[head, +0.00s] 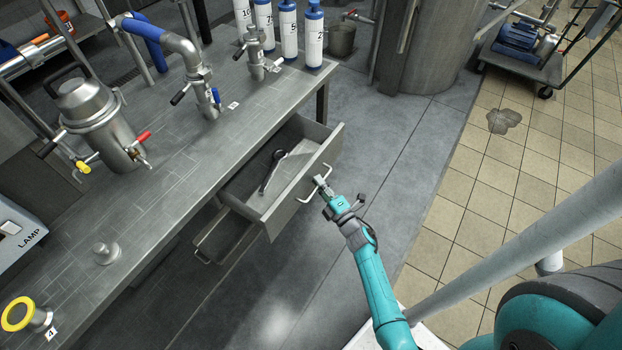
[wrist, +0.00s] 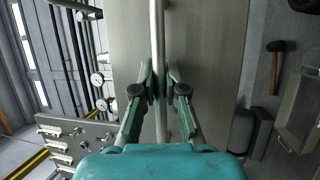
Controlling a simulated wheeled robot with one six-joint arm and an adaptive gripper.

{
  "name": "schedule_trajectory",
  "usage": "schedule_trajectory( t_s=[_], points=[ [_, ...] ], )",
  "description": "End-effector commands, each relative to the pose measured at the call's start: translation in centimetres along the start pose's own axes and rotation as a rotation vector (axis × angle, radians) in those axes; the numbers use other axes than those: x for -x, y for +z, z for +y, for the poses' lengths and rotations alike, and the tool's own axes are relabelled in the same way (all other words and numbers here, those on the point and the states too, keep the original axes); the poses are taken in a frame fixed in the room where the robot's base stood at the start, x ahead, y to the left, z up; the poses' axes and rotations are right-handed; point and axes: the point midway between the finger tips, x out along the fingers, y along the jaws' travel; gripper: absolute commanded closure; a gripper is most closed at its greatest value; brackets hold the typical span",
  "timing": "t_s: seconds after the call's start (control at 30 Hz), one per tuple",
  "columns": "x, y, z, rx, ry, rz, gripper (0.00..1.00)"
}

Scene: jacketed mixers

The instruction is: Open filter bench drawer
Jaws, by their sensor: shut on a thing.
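The filter bench (head: 165,185) has a drawer (head: 325,150) pulled well out, with its inside showing. In it lie a dark-handled tool (head: 272,170) and a pale sheet or cloth (head: 292,165). My gripper (head: 321,184) is at the drawer's front, shut on the bar handle (head: 304,197). In the wrist view my gripper (wrist: 158,88) has one finger on each side of the handle bar (wrist: 157,35), close before the grey drawer front (wrist: 208,55).
A lower drawer or tray (head: 222,238) also sticks out beside the open one. A steel filter housing (head: 95,120) and valves (head: 203,85) stand on the bench. Several blue-capped cylinders (head: 313,40) stand behind. Floor (head: 400,150) right of the drawer is clear.

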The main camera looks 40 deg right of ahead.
Motion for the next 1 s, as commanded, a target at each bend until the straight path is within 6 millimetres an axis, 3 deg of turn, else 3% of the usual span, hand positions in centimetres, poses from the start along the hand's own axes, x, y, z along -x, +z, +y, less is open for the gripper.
schedule_trajectory(
  t_s=[0.2,0.4,0.87,0.93,1.0],
  points=[
    [3.2,1.4,0.6,0.001,-0.002,-0.005,1.0],
    [4.7,1.9,0.8,0.0,-0.002,-0.002,1.0],
    [5.2,2.1,0.9,-0.001,-0.002,-0.001,1.0],
    [5.2,2.1,0.9,-0.001,-0.002,-0.001,0.79],
    [5.1,2.1,1.0,0.0,-0.002,-0.001,0.77]
  ],
)
